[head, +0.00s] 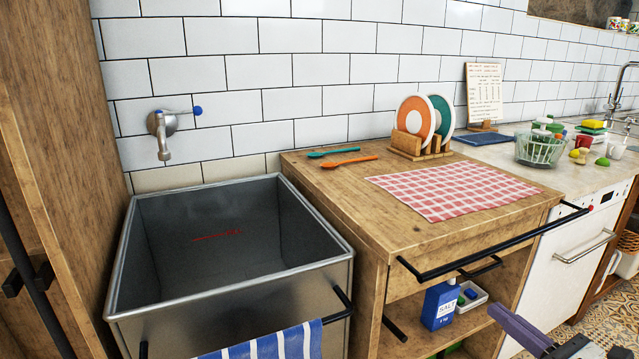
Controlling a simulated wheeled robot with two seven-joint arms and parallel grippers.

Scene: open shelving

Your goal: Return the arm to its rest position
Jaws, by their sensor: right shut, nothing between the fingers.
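My right gripper (498,313) comes in at the bottom right corner, in front of the wooden counter's open lower shelf (462,334). Its purplish-grey fingers point up and to the left, and they are shut and empty. The rest of that arm is mostly cut off by the picture's lower edge. My left gripper is out of view.
A blue salt box (439,305) and a small white tray (476,304) stand on the lower shelf, near the gripper. Black rail handles (430,275) stick out from the counter front. A metal sink (328,238) stands left; a white dishwasher (566,272) is right.

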